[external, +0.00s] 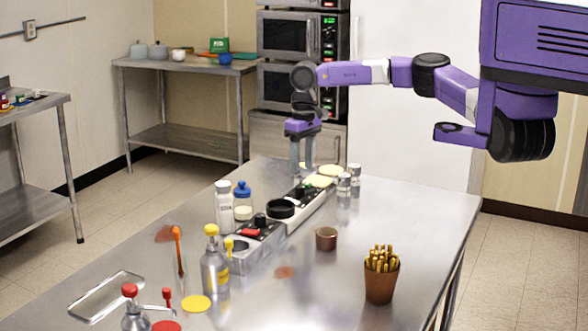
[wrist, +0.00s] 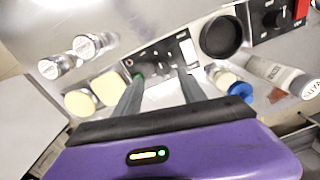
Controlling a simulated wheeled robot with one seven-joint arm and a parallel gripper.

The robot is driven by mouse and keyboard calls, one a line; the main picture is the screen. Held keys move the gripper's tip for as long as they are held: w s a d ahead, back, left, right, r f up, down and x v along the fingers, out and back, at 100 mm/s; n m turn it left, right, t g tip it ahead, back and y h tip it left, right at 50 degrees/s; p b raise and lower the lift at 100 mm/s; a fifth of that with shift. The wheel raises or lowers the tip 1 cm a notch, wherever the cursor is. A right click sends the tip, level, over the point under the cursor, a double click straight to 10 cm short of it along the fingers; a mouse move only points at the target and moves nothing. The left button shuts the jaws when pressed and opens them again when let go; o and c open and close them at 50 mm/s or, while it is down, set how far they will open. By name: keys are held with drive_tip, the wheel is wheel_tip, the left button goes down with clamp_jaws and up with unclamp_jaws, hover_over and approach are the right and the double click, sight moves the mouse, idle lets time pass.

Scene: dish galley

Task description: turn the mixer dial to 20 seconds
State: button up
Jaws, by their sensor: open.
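A long low unit lies on the steel table, with a black control panel (external: 305,191) at its far end; small dark and light controls show on this panel in the wrist view (wrist: 155,58). A dark round well (external: 281,208) sits beside the panel. A nearer grey unit carries a black knob (external: 260,220) and a red switch (external: 250,232). I cannot read any markings or tell which control is the mixer dial. My gripper (external: 302,165) points down above the far end of the panel. In the wrist view its fingers (wrist: 161,76) are apart and empty, with the panel beyond them.
Shakers (external: 344,184) and pale yellow discs (external: 331,170) lie close to the panel's far end. A white bottle (external: 224,205) and a blue-capped jar (external: 242,196) stand beside the units. A brown cup (external: 326,238) and a pot of fries (external: 380,280) stand right. The table's right side is mostly clear.

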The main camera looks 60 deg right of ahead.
sight(301, 186)
drive_tip(key=shift+a+f, duration=0.15)
drive_tip(key=shift+f, duration=1.4)
drive_tip(key=shift+a+f, duration=0.15)
drive_tip(key=shift+f, duration=1.4)
clamp_jaws()
